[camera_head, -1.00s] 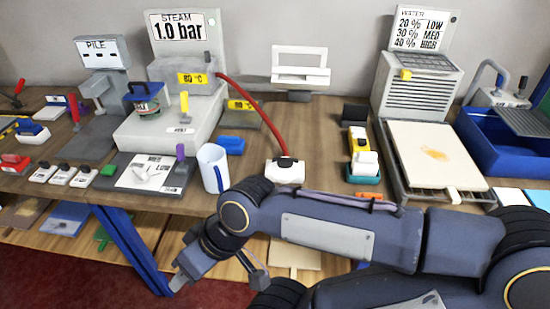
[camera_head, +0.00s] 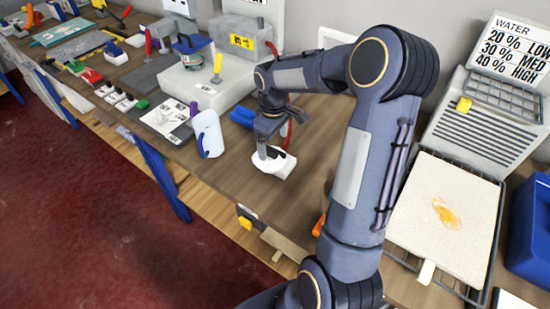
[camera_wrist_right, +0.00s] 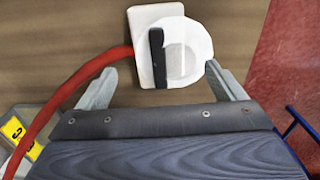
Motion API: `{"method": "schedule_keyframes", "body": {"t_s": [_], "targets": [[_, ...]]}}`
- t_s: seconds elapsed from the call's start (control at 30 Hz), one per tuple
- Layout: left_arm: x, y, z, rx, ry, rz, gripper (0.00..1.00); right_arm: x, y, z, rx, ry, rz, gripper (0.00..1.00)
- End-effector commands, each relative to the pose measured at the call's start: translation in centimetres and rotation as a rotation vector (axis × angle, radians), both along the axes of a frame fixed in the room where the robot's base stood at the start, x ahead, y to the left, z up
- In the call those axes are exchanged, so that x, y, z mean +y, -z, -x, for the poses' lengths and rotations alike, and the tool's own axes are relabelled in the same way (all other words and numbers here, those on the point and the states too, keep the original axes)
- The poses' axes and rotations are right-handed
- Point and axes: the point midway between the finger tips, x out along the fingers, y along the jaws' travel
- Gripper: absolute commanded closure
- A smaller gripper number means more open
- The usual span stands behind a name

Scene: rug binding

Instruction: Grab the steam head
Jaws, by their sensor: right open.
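The steam head is a white block (camera_head: 274,163) on the wooden table, with a red hose running from it up toward the steam machine. In the right wrist view the steam head (camera_wrist_right: 165,50) shows a pale round part and a black bar on top, and the red hose (camera_wrist_right: 75,84) leaves it to the left. My right gripper (camera_head: 268,150) is open just above it. In the wrist view the two fingers of the gripper (camera_wrist_right: 160,80) stand apart on either side of its near part. Contact cannot be told. My left gripper is not in view.
The steam machine (camera_head: 205,80) is behind. A rack with a beige mat (camera_head: 447,215) is at right. The table's front edge is close to the steam head.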

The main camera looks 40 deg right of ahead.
Motion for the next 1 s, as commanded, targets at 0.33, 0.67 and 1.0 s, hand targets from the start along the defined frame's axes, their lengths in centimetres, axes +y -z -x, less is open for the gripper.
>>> {"method": "schedule_keyframes", "body": {"t_s": [0.33,0.67,1.0], "targets": [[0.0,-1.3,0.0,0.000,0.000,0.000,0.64,-0.3,4.6,0.2,0.004,0.002,-0.004,0.11],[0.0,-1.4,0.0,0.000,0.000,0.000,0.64,-0.3,6.4,0.1,-0.003,0.004,-0.002,0.11],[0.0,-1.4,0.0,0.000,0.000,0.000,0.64,-0.3,6.3,0.1,-0.002,0.003,-0.002,0.45]]}}
